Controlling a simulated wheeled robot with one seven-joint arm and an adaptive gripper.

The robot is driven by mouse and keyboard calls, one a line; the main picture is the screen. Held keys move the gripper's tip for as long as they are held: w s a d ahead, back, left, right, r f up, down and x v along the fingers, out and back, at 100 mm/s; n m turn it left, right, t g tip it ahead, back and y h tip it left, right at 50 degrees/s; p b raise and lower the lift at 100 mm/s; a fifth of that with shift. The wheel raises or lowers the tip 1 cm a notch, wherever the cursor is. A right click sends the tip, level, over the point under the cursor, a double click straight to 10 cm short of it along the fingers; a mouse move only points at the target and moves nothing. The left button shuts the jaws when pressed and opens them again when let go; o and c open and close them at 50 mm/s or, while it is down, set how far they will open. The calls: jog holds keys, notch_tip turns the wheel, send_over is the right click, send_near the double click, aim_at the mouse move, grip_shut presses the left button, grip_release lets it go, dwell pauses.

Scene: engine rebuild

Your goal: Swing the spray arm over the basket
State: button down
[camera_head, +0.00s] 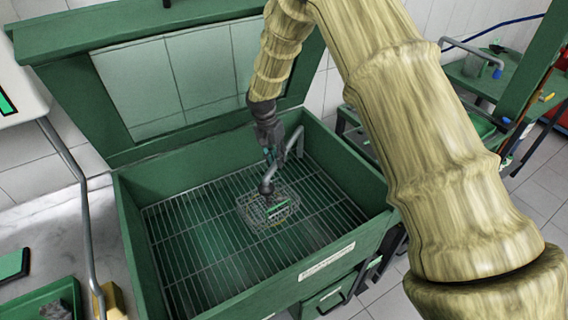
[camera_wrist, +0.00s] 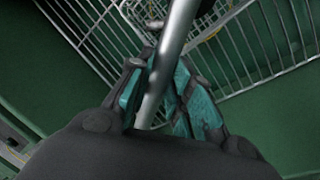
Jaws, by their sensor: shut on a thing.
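In the head view the spray arm (camera_head: 291,146) is a grey metal tube at the right of the green washer's inside. It reaches left to a dark round head (camera_head: 266,187) above the wire basket (camera_head: 248,216). The basket stands on the washer's grate, with a green part inside it. My gripper (camera_head: 269,160) reaches down from above, at the tube. In the wrist view the tube (camera_wrist: 178,40) runs between the teal pads of my gripper (camera_wrist: 160,95), shut on it. Part of the basket (camera_wrist: 146,10) shows beyond the tube. My gripper hides part of the tube.
The green washer tub (camera_head: 128,235) has high walls, and its lid (camera_head: 70,85) stands open behind. The grate (camera_head: 185,255) is bare around the basket. A grey pipe (camera_head: 85,215) and a green tray (camera_head: 40,300) are at the left. A green bench (camera_head: 485,85) is at the right.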

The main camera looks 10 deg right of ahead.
jog(key=shift+w+a+r, duration=0.1)
jog(key=shift+a, duration=0.1)
dwell(0.3)
jog(key=c, duration=1.3)
grip_release()
jog(key=shift+a, duration=0.1)
jog(key=shift+d, duration=0.25)
